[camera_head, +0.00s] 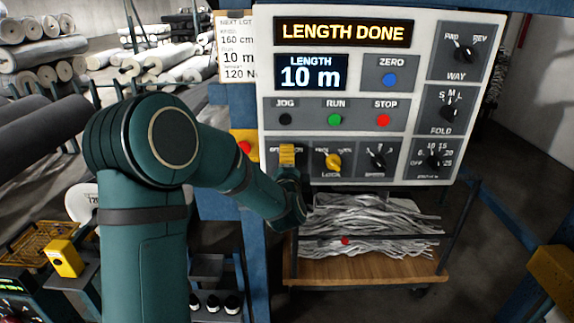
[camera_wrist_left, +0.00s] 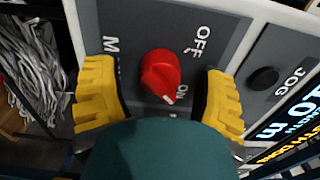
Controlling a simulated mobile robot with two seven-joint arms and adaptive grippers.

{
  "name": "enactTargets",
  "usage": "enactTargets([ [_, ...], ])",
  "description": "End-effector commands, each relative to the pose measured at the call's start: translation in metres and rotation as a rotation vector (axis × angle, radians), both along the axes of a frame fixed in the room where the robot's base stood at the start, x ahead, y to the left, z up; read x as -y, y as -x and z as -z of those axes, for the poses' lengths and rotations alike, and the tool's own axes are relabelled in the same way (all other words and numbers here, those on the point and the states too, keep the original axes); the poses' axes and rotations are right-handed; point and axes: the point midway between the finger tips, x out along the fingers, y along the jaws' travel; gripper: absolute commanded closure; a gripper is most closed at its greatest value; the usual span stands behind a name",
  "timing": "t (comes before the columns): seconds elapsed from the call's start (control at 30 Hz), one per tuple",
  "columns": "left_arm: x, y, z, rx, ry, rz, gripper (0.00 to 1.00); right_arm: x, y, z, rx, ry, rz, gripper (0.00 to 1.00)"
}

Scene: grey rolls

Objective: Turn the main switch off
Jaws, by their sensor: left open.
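The main switch is a red rotary knob (camera_wrist_left: 160,70) on a grey plate in the left wrist view, with OFF above it and ON below it. Its white pointer mark faces ON. A label starting with M is partly hidden by a finger. My left gripper (camera_wrist_left: 161,88) is open, with one yellow finger on each side of the knob and a visible gap to each. In the head view my left gripper (camera_head: 287,156) is at the lower left of the control panel (camera_head: 400,94) and hides the knob. My right gripper is not in view.
The panel also carries a yellow LOCK knob (camera_head: 333,162), black knobs, and JOG, RUN (camera_head: 334,120) and STOP (camera_head: 383,120) buttons. A red button on a yellow box (camera_head: 244,147) is left of the panel. A wooden-shelved cart (camera_head: 365,268) with grey strips stands below.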

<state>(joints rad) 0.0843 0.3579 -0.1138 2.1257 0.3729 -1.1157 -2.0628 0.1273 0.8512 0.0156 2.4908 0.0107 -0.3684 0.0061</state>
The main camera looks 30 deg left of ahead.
Motion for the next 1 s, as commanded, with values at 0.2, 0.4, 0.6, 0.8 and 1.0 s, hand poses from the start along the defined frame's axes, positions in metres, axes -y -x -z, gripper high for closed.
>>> enactTargets([
  [0.2, -0.0006, -0.0009, -0.0002, 0.000, 0.000, 0.000, 0.29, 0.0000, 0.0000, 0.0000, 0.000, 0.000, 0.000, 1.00],
  [0.4, -0.0005, -0.0008, -0.0001, 0.000, 0.000, 0.000, 0.77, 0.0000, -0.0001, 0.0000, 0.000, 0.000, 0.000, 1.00],
  [0.6, -0.0004, -0.0007, -0.0001, 0.001, 0.000, 0.000, 1.00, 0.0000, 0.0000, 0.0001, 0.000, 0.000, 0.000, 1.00],
  [0.8, -0.0003, -0.0007, 0.0002, 0.016, 0.024, 0.000, 1.00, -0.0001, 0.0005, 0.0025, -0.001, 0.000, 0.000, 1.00],
  [1.0, -0.0002, -0.0009, 0.0008, 0.068, 0.105, 0.000, 1.00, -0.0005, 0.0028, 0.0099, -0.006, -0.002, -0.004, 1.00],
])
